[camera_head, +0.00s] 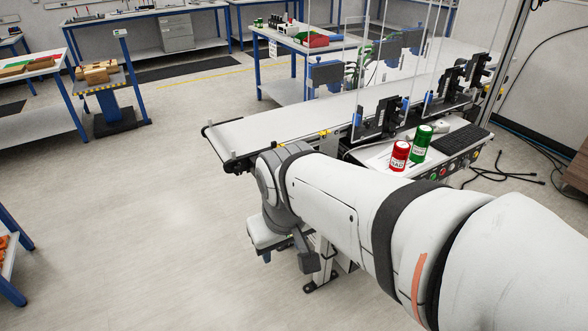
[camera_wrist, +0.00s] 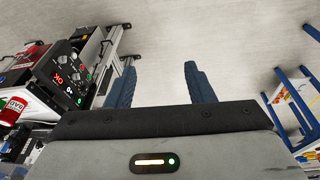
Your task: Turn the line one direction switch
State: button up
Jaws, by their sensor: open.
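The control panel (camera_wrist: 60,85) shows at the left of the wrist view as a dark face with several knobs and small red and green lit marks. In the head view its button row (camera_head: 455,164) is on the front edge of the conveyor's white console, partly hidden by my arm. I cannot tell which control is the line one direction switch. My gripper (camera_wrist: 160,84) is open and empty, its two blue fingers spread over bare floor. The panel is to the left of the fingers, apart from them.
A red can (camera_head: 399,156) and a green can (camera_head: 420,143) stand on the console near a black keyboard (camera_head: 456,139). The belt conveyor (camera_head: 270,128) runs behind my arm. Blue-legged tables stand around. The floor at left is largely clear.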

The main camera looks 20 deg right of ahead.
jog(key=w+d+f+n+g+h+b, duration=0.3)
jog(key=w+d+f+n+h+b, duration=0.25)
jog(key=d+f, duration=0.4)
jog(key=w+d+f+n+g+h+b, duration=0.2)
jog(key=w+d+f+n+h+b, duration=0.4)
jog(key=d, duration=0.6)
jog(key=w+d+f+n+t+h+b, duration=0.25)
jog(key=w+f+n, duration=0.25)
jog(key=w+f, duration=0.3)
jog(key=w+d+f+n+t+h+b, duration=0.25)
jog(key=w+d+f+n, duration=0.2)
jog(key=w+f, duration=0.4)
jog(key=d, duration=0.7)
jog(key=shift+w+n+h, duration=0.15)
jog(key=shift+n+h, duration=0.25)
jog(key=shift+h, duration=0.05)
jog(key=shift+d+f, duration=0.1)
jog(key=shift+c, duration=0.5)
